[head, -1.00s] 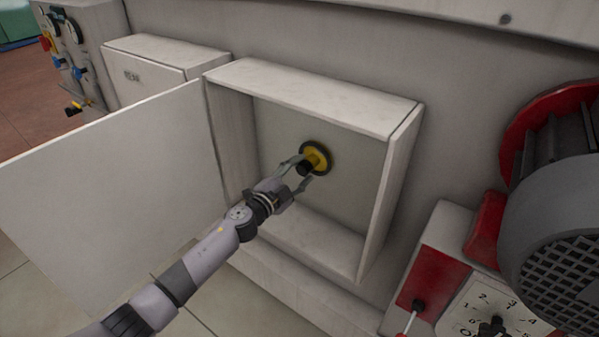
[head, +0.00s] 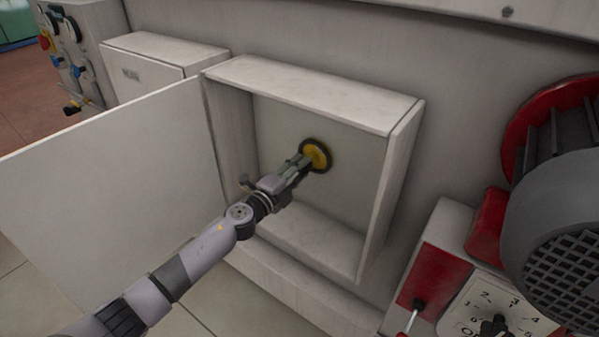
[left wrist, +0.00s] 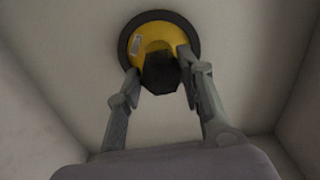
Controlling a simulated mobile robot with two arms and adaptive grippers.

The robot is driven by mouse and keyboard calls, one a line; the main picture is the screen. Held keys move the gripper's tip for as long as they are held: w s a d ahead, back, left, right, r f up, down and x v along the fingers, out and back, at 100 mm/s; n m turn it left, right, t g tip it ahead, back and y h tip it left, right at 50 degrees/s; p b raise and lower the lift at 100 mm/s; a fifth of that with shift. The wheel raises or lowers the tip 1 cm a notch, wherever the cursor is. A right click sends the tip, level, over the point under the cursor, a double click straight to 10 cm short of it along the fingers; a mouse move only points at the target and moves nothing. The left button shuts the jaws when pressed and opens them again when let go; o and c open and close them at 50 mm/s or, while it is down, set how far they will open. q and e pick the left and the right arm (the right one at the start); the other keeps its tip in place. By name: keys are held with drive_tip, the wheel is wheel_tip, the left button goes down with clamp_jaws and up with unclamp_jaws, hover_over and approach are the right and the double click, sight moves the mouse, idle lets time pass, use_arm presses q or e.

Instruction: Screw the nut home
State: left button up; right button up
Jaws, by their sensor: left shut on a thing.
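The nut (left wrist: 160,74) is a black hexagonal piece in front of a yellow disc (head: 318,154) with a black rim, on the back wall of an open box. In the left wrist view the yellow disc (left wrist: 150,40) is behind the nut at the top. My left gripper (head: 304,161) reaches into the box from the left. Its two fingers are on either side of the nut in the left wrist view, where the gripper (left wrist: 160,68) is shut on it. In the head view the fingers hide the nut. My right gripper is not in view.
The open box (head: 388,190) has walls around the nut, and its door (head: 120,185) hangs open to the left. A grey motor (head: 560,215) with a red part and a dial panel (head: 490,300) stand at the right. A closed box (head: 150,70) is at the upper left.

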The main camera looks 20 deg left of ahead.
use_arm(q)
drive_tip(key=m+p, duration=0.1)
drive_tip(key=m, duration=2)
drive_tip(key=shift+w+r, duration=0.1)
drive_tip(key=o, duration=1.1)
drive_tip(key=shift+o, duration=0.2)
